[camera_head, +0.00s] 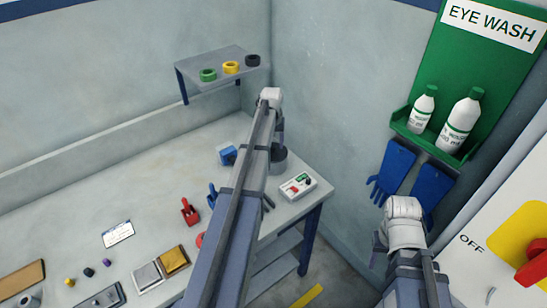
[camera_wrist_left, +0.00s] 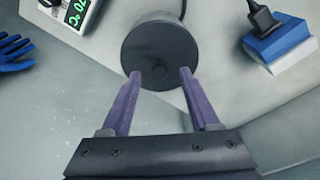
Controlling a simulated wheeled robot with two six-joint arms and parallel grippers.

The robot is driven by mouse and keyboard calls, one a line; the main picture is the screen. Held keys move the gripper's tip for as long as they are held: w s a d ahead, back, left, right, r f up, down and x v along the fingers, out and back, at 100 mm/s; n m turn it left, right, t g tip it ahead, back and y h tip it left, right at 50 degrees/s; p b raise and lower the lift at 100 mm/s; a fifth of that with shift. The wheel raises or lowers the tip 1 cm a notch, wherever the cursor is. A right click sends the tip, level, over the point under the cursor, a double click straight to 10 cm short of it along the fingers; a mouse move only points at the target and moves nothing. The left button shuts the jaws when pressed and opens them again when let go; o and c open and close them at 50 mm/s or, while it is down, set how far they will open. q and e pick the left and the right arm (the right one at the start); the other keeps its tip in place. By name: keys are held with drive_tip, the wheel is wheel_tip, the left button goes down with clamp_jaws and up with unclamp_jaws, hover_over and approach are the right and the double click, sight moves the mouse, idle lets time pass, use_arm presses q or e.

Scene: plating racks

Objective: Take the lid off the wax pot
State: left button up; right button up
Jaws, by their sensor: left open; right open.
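The wax pot (camera_head: 279,162) is a grey cylinder near the right end of the bench, partly hidden behind my left arm. My left gripper (camera_wrist_left: 159,76) is open and points down over the lid, one purple finger on each side of the knob. The gap in height is hard to judge. My right gripper (camera_head: 379,248) is apart from the bench at the right, its fingers mostly hidden.
A white controller box (camera_head: 298,186) with a display stands right of the pot; a cable leaves the pot. A blue-and-white block (camera_head: 227,155) is to its left. Blue gloves (camera_head: 393,168) hang on the wall. A shelf (camera_head: 215,66) holds tape rolls. Several small tools lie along the bench.

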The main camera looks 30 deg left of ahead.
use_arm(q)
drive_tip(key=shift+w+f+b, duration=0.1)
drive_tip(key=shift+f+b, duration=0.25)
drive_tip(key=shift+f, duration=0.45)
drive_tip(key=shift+r, duration=0.1)
drive_tip(key=shift+c, duration=0.4)
clamp_jaws()
